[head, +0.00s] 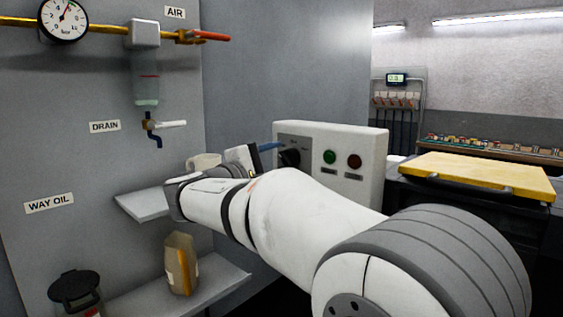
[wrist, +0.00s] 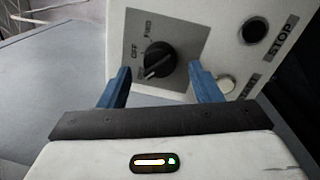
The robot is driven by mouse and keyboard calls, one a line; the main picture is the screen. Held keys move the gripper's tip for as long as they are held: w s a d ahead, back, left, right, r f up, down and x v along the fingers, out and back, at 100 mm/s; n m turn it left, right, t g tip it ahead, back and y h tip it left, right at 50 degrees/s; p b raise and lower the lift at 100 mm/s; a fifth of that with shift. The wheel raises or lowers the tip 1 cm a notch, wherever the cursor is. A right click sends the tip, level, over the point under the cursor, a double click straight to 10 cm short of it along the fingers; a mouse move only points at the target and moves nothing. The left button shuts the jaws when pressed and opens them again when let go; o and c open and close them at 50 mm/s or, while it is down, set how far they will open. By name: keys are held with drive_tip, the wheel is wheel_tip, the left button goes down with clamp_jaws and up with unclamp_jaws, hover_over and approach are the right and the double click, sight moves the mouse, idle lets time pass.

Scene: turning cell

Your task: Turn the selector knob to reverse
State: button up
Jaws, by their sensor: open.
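The selector knob (wrist: 159,60) is a black round knob on a grey plate, on the front of a pale control box (wrist: 112,45). OFF and FWD labels show beside it in the wrist view; a third label by its lower left is too small to read. A pale mark on the knob appears to slant toward the lower left. My gripper (wrist: 160,76) is open, with one blue finger on each side of the knob and visible gaps to it.
A green button (head: 330,157) and a red button (head: 354,161) sit right of the knob. A yellow-topped bench (head: 480,173) is at right.

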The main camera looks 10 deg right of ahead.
drive_tip(key=v, duration=0.5)
drive_tip(key=shift+s+a, duration=0.15)
drive_tip(key=shift+a, duration=0.1)
drive_tip(key=s+d+f+m+g+y+p, duration=0.3)
drive_tip(key=s+d+f+g+y+p, duration=0.3)
drive_tip(key=s+d+p, duration=0.4)
drive_tip(key=s+a+f+m+g+y+p, duration=0.1)
drive_tip(key=s+f+m+y+p, duration=0.2)
drive_tip(key=s, duration=0.4)
drive_tip(key=s+a+f+m+g+y+p, duration=0.1)
drive_tip(key=s+f+m+y+p, duration=0.3)
drive_tip(key=s+y, duration=0.2)
drive_tip(key=shift+s+a+m+g, duration=0.4)
drive_tip(key=shift+f, duration=0.1)
drive_tip(key=shift+c, duration=0.4)
